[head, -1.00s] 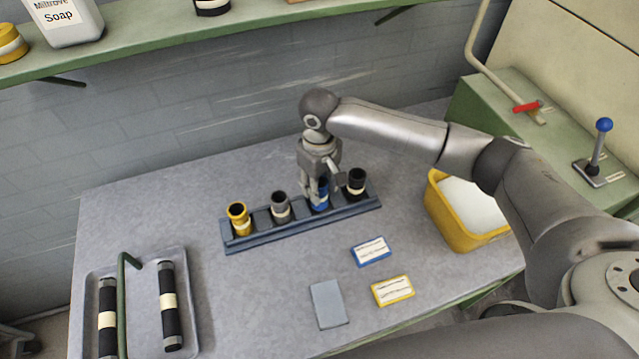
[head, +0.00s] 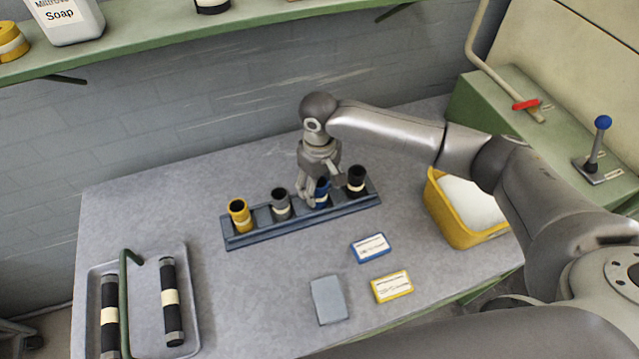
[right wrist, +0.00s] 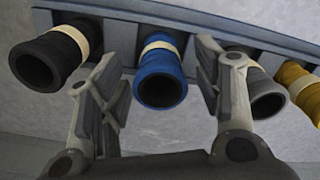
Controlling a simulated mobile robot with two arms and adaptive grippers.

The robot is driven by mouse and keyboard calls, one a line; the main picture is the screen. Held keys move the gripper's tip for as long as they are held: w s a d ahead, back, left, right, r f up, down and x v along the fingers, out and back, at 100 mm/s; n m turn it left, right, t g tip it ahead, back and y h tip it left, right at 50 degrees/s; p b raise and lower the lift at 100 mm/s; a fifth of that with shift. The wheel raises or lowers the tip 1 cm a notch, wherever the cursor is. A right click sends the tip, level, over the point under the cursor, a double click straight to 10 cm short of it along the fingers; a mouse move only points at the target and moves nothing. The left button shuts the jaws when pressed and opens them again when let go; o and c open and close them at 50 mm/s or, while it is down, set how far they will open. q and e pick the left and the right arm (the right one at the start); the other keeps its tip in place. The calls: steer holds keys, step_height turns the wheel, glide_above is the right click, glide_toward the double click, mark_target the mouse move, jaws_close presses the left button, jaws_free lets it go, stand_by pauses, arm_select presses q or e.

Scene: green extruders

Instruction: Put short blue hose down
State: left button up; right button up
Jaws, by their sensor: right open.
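The short blue hose (head: 321,194) stands in the blue-grey rack (head: 300,220), between the grey hose (head: 281,204) and the black hose (head: 356,180). A yellow hose (head: 240,214) stands in the rack's left end. My right gripper (head: 314,190) is at the blue hose. In the right wrist view the blue hose (right wrist: 160,75) shows between the spread fingers of the right gripper (right wrist: 155,95), with gaps on both sides. The fingers are open. In the head view they partly hide the blue hose. My left gripper is not in view.
A grey tray (head: 188,270) with two long black hoses and a green handle lies at the left. A yellow bin (head: 447,218) stands at the right. Blue (head: 370,248) and yellow (head: 392,287) labelled boxes and a grey pad (head: 329,300) lie in front. A green shelf (head: 200,45) runs above.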

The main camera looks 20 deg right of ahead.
step_height(320, 180, up, 12)
steer(key=b, duration=0.2)
stand_by(0.7)
